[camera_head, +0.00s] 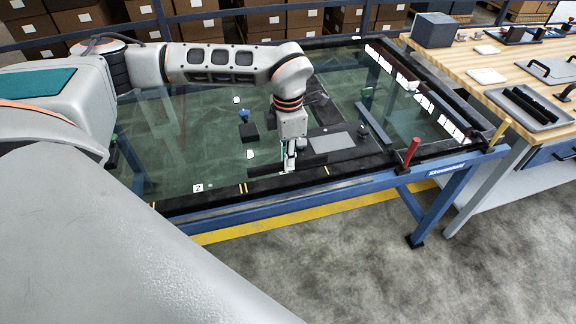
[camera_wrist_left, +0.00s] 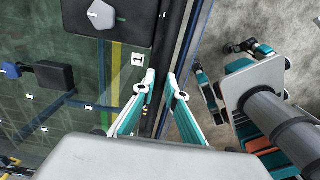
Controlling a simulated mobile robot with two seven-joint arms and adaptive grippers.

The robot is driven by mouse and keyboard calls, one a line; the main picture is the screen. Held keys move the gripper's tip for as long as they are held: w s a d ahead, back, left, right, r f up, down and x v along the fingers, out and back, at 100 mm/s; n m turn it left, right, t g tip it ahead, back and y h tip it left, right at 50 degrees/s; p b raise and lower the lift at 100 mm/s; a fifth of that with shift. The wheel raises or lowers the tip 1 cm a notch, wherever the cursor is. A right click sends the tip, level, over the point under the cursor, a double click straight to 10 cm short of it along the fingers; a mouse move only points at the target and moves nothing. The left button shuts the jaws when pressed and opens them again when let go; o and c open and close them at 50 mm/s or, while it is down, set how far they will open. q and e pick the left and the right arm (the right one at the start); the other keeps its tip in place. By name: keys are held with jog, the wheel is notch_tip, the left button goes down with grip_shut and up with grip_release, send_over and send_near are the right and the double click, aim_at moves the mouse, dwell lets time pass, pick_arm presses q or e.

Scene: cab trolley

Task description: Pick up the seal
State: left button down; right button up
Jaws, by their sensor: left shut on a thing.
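My left gripper (camera_head: 289,165) reaches down to the front edge of the glass table. In the left wrist view the left gripper (camera_wrist_left: 161,76) has its two white-and-teal fingers close together, one on either side of a thin black strip at the table's edge. I take this strip to be the seal (camera_wrist_left: 178,38). It runs along the edge, and the gripper is shut on it. The strip's outline against the black frame is hard to make out, and I cannot tell whether it is lifted.
A dark block with a grey knob (camera_wrist_left: 101,15) stands on the glass near the gripper. A wooden workbench (camera_head: 465,62) with trays stands at the right.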

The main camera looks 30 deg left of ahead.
pick_arm(q)
notch_tip(320, 180, up, 16)
dwell(0.7)
